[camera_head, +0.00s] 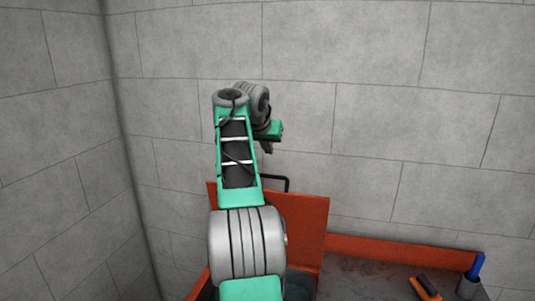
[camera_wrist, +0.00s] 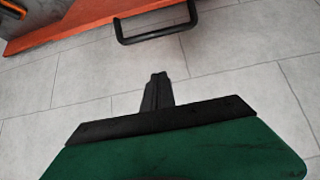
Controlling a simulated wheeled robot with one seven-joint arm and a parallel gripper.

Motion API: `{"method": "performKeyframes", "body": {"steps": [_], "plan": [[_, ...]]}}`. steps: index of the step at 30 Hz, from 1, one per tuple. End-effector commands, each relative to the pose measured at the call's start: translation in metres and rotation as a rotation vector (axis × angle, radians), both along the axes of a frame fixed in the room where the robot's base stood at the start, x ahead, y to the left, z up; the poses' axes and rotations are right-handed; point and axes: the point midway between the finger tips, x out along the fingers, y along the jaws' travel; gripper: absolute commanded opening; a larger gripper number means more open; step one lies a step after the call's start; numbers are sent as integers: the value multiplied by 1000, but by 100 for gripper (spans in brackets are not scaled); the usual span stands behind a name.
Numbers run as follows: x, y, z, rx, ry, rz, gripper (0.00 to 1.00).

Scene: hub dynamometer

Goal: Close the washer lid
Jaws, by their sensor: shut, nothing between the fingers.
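The washer lid (camera_head: 300,222) is an orange-red panel standing raised at the back left of the bench in the head view. A black bar handle (camera_head: 275,179) sticks out at its top edge. In the wrist view the handle (camera_wrist: 155,30) shows at the top, beyond the fingertips and apart from them. The orange lid (camera_wrist: 82,18) shows at the upper left there. My gripper (camera_wrist: 158,80) is shut and empty. In the head view my gripper (camera_head: 268,147) is above the handle, and my arm hides part of the lid and the washer opening.
An orange-rimmed bench (camera_head: 395,250) with a dark top runs to the right. An orange and black tool (camera_head: 425,288) and a blue-handled item (camera_head: 472,276) lie or stand at its right end. Grey block walls stand behind and on the left. The air above the bench is clear.

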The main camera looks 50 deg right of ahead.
Motion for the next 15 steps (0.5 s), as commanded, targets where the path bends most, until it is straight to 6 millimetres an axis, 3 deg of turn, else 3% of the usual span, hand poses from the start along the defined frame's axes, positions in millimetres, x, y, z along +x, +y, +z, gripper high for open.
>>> {"method": "performKeyframes", "body": {"steps": [12,15], "plan": [[23,-54,-67,2,3,1,0],[18,-38,-74,-2,0,5,0]]}}
